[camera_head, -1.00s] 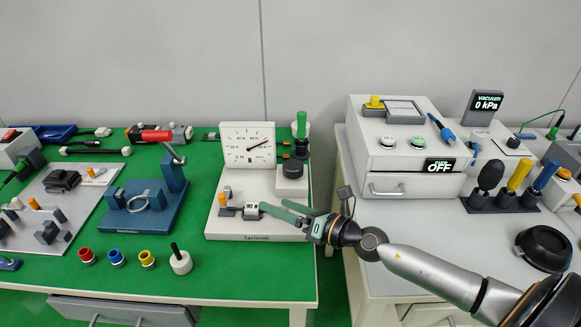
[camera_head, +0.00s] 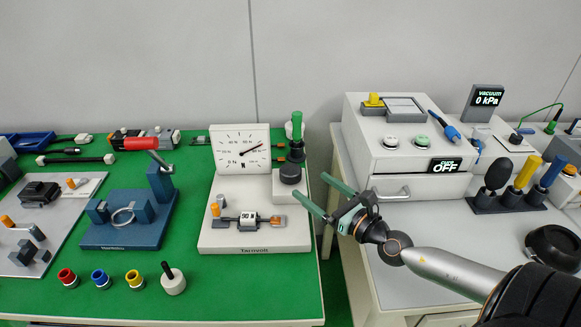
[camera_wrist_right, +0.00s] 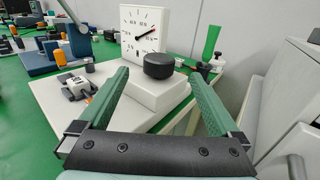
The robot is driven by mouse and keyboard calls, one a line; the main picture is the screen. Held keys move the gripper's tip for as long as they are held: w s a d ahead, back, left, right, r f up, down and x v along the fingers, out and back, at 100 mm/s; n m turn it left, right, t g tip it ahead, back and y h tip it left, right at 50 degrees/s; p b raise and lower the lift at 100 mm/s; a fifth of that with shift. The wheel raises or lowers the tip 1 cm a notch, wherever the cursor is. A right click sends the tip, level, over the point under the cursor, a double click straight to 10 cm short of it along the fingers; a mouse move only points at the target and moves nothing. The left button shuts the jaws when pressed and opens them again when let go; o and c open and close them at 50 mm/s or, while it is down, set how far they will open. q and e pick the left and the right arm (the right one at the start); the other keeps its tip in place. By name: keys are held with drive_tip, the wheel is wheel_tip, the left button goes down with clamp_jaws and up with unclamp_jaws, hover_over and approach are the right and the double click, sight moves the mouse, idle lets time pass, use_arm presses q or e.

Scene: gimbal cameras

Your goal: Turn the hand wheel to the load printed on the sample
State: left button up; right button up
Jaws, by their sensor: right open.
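The hand wheel, a black knob (camera_head: 290,173), sits on a white block at the right of the Tarmolli test stand (camera_head: 270,240). It also shows in the right wrist view (camera_wrist_right: 159,66). The white dial gauge (camera_head: 241,150) stands behind; its pointer, partly red, points to the upper right. The sample (camera_head: 249,219) lies in the stand between an orange-topped clamp and a metal piece; its white label seems to read 90. My right gripper (camera_head: 311,186) is open and empty, its green fingers pointing toward the knob, one on each side in the wrist view, apparently not touching. My left gripper is out of view.
A green-handled tool (camera_head: 297,126) stands behind the knob. A blue fixture (camera_head: 130,220) is left of the stand, with several coloured rings and a black-handled white weight (camera_head: 173,280) in front. A gap separates the green bench from the right table with its drawer unit (camera_head: 420,186).

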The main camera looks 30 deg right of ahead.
sight(298, 175)
drive_tip(key=w, duration=0.2)
drive_tip(key=w+p, duration=0.1)
drive_tip(key=w, duration=0.2)
drive_tip(key=w+a, duration=0.1)
drive_tip(key=w, duration=0.1)
drive_tip(key=shift+w, duration=0.2)
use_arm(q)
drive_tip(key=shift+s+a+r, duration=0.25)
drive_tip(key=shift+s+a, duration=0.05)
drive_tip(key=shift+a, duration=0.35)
use_arm(e)
drive_tip(key=shift+w+a, duration=0.1)
drive_tip(key=shift+w, duration=0.75)
